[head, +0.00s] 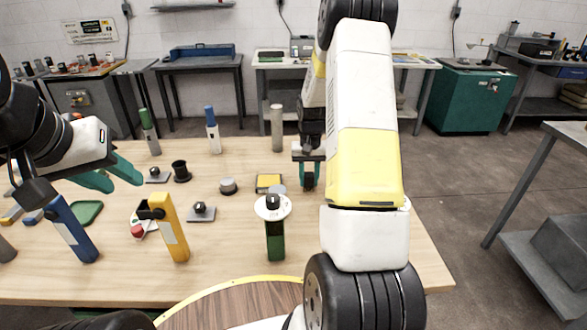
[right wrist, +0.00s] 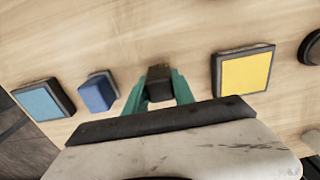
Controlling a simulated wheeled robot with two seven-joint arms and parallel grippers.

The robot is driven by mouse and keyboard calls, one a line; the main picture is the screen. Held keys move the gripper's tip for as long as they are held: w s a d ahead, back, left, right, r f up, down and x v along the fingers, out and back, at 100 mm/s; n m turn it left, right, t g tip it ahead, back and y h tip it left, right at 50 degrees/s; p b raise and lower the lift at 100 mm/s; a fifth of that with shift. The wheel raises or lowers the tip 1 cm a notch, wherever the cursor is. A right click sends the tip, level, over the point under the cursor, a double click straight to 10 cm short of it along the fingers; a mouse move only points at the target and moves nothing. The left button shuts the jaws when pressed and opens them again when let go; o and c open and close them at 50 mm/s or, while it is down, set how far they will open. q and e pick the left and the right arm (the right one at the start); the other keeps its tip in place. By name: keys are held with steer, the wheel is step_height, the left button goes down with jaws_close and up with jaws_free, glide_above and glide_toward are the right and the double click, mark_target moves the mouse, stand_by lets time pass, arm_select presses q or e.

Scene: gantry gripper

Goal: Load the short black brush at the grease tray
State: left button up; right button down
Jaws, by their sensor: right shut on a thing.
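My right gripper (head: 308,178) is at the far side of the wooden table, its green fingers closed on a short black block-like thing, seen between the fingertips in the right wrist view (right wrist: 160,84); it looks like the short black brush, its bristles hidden. A dark-rimmed square tray with a yellow surface (head: 269,183), likely the grease tray, lies just left of this gripper. In the right wrist view the yellow tray (right wrist: 245,72) is to the right, apart from the held thing. My left gripper (head: 124,183) is open and empty over the table's left side.
A white-topped round dial (head: 272,207) on a green stand, a grey cylinder (head: 278,128), a yellow upright holder (head: 170,228) and a blue one (head: 71,228) stand around. A blue block (right wrist: 97,92) and blue pad (right wrist: 42,100) lie left of the held thing. The table's right side is largely clear.

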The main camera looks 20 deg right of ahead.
mark_target(308, 174)
step_height(308, 174, up, 9)
steer(key=shift+w+a+f, duration=0.1)
steer(key=shift+f, duration=0.1)
steer(key=w+a, duration=0.5)
steer(key=a, duration=0.6)
steer(key=shift+w+a+f, duration=0.15)
steer(key=shift+a+f, duration=0.05)
steer(key=shift+f, duration=1.15)
steer(key=shift+w+a+f, duration=0.1)
steer(key=shift+a+f, duration=0.1)
steer(key=shift+f, duration=1.15)
steer(key=shift+f, duration=0.6)
step_height(308, 174, up, 7)
stand_by(0.6)
